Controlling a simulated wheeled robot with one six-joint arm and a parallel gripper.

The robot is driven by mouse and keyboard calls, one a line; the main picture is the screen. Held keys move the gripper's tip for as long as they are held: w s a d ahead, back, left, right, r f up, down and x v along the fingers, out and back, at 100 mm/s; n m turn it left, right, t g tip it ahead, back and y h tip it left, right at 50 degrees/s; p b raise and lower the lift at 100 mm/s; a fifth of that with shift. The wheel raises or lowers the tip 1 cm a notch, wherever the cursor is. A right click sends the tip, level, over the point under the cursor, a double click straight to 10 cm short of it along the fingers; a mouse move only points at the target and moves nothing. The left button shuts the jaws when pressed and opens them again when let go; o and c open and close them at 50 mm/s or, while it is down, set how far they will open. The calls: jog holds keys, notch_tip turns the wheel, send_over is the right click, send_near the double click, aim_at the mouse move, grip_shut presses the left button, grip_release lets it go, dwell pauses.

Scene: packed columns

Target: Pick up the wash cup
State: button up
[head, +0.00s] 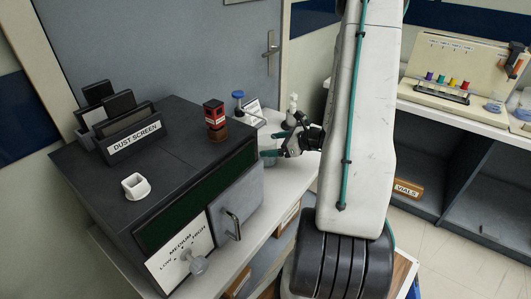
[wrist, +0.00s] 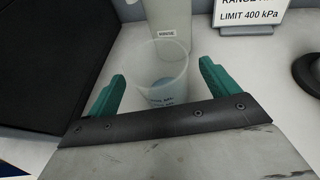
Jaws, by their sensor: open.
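The wash cup (wrist: 160,78) is a translucent, pale, open-topped cup with small print on its front, standing upright on the white counter. In the wrist view it stands between the two green fingers of my gripper (wrist: 160,92). The fingers are open, one on each side, and a gap shows beside the cup on both sides. The lower part of the cup is hidden behind the dark edge of the gripper. In the head view my gripper (head: 274,144) is beside the dark machine, and the cup (head: 270,161) shows only partly, under a finger.
A pale labelled container (wrist: 168,22) stands close behind the cup. A pressure-limit sign (wrist: 250,18) is behind right. The dark machine (head: 180,150), with a dust screen and a red-topped item (head: 214,112), borders the left side. A white bottle (head: 292,104) stands behind my gripper.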

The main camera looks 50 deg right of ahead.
jog(key=x, duration=0.2)
jog(key=shift+w+a+f, duration=0.1)
jog(key=shift+w, duration=0.15)
jog(key=c, duration=1.1)
jog(key=shift+o, duration=0.2)
